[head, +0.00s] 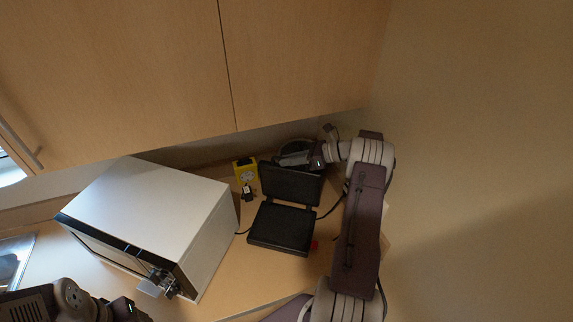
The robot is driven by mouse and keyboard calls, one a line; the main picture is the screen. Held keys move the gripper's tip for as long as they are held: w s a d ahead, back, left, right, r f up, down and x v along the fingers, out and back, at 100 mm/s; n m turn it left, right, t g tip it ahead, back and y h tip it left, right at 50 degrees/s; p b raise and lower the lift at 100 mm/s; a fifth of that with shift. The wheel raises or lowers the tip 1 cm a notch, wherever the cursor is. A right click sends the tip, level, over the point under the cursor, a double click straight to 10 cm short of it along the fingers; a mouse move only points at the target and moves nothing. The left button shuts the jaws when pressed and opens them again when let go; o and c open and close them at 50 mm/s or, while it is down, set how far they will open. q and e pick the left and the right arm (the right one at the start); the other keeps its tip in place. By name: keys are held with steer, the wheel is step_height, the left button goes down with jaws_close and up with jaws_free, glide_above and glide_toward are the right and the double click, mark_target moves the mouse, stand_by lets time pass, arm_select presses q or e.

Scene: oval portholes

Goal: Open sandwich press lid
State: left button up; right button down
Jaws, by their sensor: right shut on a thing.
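The black sandwich press stands on the counter with its lid (290,184) raised, tilted up behind the flat base (281,229). The base's dark inner plate faces up. My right gripper (292,158) reaches in from the right at the lid's top edge and is shut on the lid; its fingertips are small here, and the exact grip is hard to see. My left gripper (160,285) is low at the left, in front of the microwave, away from the press; its jaw opening is unclear.
A white microwave (160,215) fills the counter left of the press. A yellow box (245,170) and a small dark item (248,193) stand between them. A red object (314,245) is beside the base. Wooden cupboards (120,70) hang above.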

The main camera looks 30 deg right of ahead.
arm_select(q)
steer(key=shift+w+d+f, duration=0.15)
steer(key=shift+w+d, duration=0.25)
arm_select(e)
steer(key=shift+w+d, duration=0.5)
steer(key=shift+d, duration=0.05)
steer(key=c, duration=1.7)
jaws_free()
